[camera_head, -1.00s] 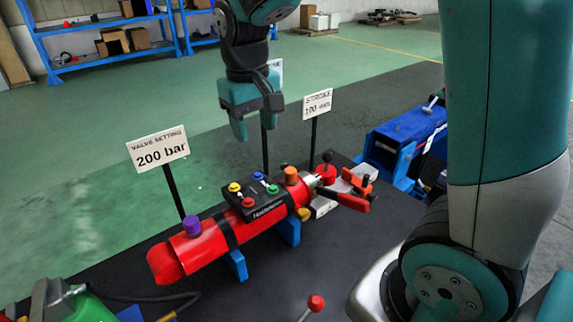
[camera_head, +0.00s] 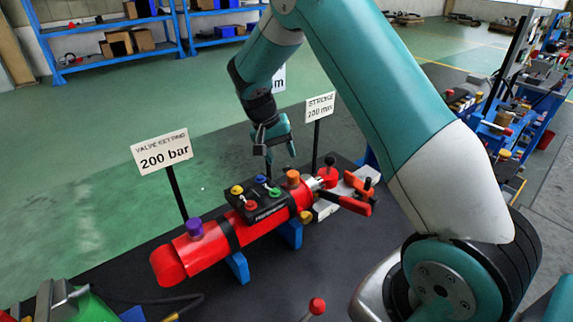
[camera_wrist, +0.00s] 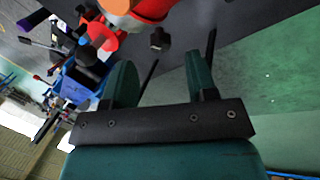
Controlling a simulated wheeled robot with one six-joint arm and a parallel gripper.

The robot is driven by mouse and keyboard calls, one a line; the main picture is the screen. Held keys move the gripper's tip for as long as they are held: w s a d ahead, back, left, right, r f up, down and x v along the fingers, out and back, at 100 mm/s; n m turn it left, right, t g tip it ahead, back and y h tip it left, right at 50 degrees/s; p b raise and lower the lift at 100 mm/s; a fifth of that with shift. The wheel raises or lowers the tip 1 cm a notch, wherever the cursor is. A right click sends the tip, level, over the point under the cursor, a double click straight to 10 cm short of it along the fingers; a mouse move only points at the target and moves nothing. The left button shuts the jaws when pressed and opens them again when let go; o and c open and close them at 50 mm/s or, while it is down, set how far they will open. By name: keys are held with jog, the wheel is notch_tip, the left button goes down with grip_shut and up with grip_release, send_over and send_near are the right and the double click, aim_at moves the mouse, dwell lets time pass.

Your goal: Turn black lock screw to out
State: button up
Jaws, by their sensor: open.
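The red cylinder (camera_head: 205,250) lies on blue supports in the head view, with coloured knobs along its top. At its right end are a red knob with a black top (camera_head: 329,168) and an orange and red part with a small black knob (camera_head: 367,184). I cannot tell for certain which black piece is the lock screw. In the wrist view a small black knob (camera_wrist: 160,40) shows beyond the finger gap, apart from both fingers. My gripper (camera_head: 280,152) is open and empty, above and behind the cylinder's right half; it also shows in the wrist view (camera_wrist: 160,72).
A "200 bar" sign (camera_head: 163,152) stands behind the cylinder's left end. A stroke sign (camera_head: 320,106) on a thin post stands close to the right of my gripper. A red-tipped lever (camera_head: 317,305) stands in front. Blue shelves and green floor lie behind.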

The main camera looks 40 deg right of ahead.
aim_at(286, 167)
jog(key=shift+p+x, duration=0.5)
jog(key=shift+x, duration=2.1)
jog(key=c, duration=0.9)
